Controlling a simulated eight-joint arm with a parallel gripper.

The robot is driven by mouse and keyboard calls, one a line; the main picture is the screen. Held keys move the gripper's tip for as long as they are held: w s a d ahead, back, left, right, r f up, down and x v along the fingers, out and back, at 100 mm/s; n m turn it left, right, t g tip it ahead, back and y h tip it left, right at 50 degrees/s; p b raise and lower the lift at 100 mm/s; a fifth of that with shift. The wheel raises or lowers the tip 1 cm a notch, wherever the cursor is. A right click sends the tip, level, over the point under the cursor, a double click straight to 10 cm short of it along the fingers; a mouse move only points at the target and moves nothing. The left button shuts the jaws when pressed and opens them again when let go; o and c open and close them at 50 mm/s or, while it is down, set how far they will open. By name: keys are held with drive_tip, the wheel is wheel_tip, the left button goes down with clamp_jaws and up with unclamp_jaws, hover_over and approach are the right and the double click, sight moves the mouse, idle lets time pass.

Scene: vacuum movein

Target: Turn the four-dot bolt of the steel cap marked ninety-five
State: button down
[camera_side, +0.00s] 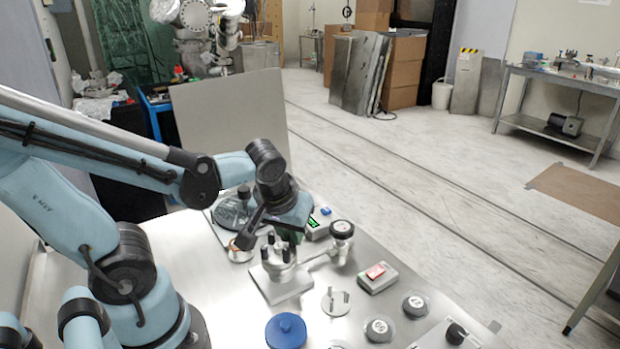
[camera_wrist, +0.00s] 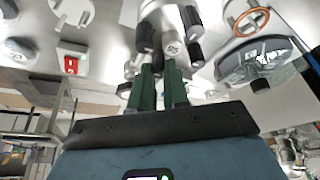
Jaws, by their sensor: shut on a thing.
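A steel fitting (camera_side: 282,284) with several upright black-topped bolts stands on the metal table in the side view. In the wrist view its black bolts (camera_wrist: 145,38) surround a light round face (camera_wrist: 171,49) with small dark marks, too small to read. My gripper (camera_side: 272,238) points down over this fitting among the bolts. In the wrist view its green fingers (camera_wrist: 160,82) are close together, shut on a bolt at the near side of the fitting. The fingers hide most of that bolt, and its dots cannot be read.
A round gauge (camera_side: 342,229) joins the fitting by a pipe. A box with a red switch (camera_side: 376,273), numbered round pieces (camera_side: 380,328) and (camera_side: 416,305), a slotted disc (camera_side: 335,301) and a blue knob (camera_side: 286,331) lie around. A dark flanged part (camera_side: 232,211) stands behind left.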

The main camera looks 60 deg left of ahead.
drive_tip(key=shift+m, duration=0.4)
drive_tip(key=m, duration=0.1)
drive_tip(key=m+h, duration=0.1)
drive_tip(key=shift+s+a+m+t, duration=0.1)
drive_tip(key=shift+a+m+t, duration=0.05)
drive_tip(key=shift+m+t, duration=0.2)
drive_tip(key=m+h, duration=0.1)
drive_tip(key=m, duration=0.2)
drive_tip(key=shift+a+m+h, duration=0.1)
drive_tip(key=shift+m+h, duration=0.25)
drive_tip(key=shift+h, duration=0.05)
drive_tip(key=m+h, duration=0.1)
drive_tip(key=m, duration=0.2)
drive_tip(key=m+h, duration=0.1)
drive_tip(key=m, duration=0.2)
drive_tip(key=shift+a+m, duration=0.15)
drive_tip(key=shift+m, duration=0.15)
drive_tip(key=c, duration=1.1)
unclamp_jaws()
